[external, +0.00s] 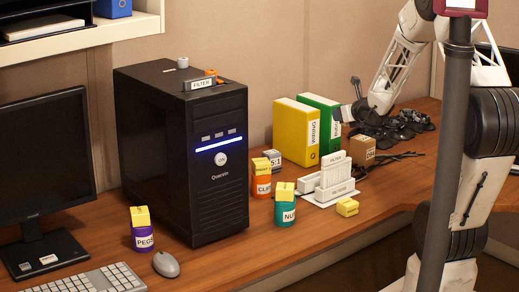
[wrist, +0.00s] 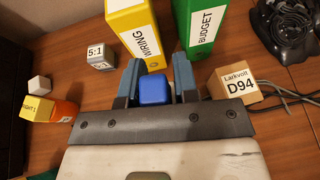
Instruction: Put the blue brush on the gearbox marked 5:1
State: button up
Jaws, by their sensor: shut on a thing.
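My gripper (wrist: 155,72) is shut on a blue block-like thing, which I take to be the blue brush (wrist: 153,90); only its top shows between the two fingers. In the external view my gripper (external: 352,110) is beside the green binder, and the brush cannot be made out there. The gearbox marked 5:1 (wrist: 100,57) is a small grey box with a white label, on the table left of my gripper in the wrist view. In the external view the gearbox (external: 275,155) is partly hidden behind the orange jar. Nothing is seen on its top.
The yellow WIRING binder (wrist: 133,25) and green BUDGET binder (wrist: 203,22) stand just beyond my fingers. A Larkvolt D94 carton (wrist: 236,87) is to the right, with cables nearby. An orange jar (external: 262,186) stands near the gearbox. A black computer tower (external: 185,150) stands left.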

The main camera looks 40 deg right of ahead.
notch_tip(320, 180, up, 4)
jog(key=shift+r, duration=0.25)
jog(key=n+y, duration=0.6)
jog(key=y, duration=0.1)
send_over(267, 151)
jog(key=shift+g, duration=0.4)
jog(key=shift+w+f, duration=0.1)
jog(key=shift+f, duration=2.65)
jog(key=shift+f, duration=3.1)
jog(key=shift+f, duration=0.1)
jog(key=shift+f, duration=1.75)
jog(key=shift+f, duration=0.15)
